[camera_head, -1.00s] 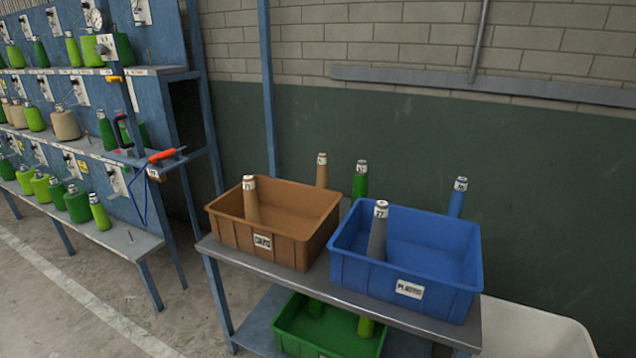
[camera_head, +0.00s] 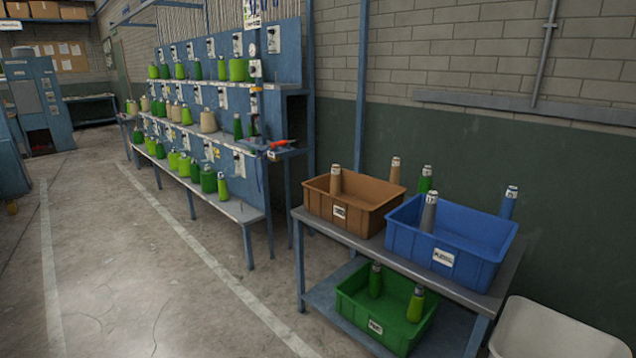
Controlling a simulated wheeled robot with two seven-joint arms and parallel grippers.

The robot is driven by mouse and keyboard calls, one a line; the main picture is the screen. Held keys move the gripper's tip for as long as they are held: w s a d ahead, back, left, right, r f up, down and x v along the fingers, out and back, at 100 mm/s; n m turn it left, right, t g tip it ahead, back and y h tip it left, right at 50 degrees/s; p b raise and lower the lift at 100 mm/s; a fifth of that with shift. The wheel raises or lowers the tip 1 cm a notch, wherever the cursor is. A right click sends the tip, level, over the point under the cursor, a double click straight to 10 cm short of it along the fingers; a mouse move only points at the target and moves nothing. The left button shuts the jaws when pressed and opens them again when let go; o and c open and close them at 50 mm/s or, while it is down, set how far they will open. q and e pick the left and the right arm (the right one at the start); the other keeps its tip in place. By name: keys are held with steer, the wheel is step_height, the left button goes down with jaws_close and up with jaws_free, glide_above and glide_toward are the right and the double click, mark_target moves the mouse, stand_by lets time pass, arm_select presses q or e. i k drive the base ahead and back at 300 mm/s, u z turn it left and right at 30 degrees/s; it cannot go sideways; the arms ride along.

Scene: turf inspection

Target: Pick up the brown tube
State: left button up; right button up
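A brown tube (camera_head: 335,181) with a pale labelled top stands in the brown bin (camera_head: 349,216), at its left side. A second brown or tan tube (camera_head: 395,170) stands upright behind the brown bin; its lower part is hidden by the bin. The brown bin sits on the grey table (camera_head: 376,241), beside a blue bin. Neither of my grippers shows in the head view.
A blue bin (camera_head: 443,257) holds a grey tube (camera_head: 429,212). A green tube (camera_head: 425,180) and a blue tube (camera_head: 508,203) stand behind the bins. A green bin (camera_head: 374,328) with green tubes is on the lower shelf. A blue rack (camera_head: 285,95) stands left. Floor (camera_head: 120,270) is clear.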

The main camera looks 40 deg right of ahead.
mark_target(395, 171)
steer(key=z, duration=0.05)
steer(key=i, duration=0.4)
steer(key=z, duration=0.55)
steer(key=i, duration=1.75)
steer(key=z, duration=0.6)
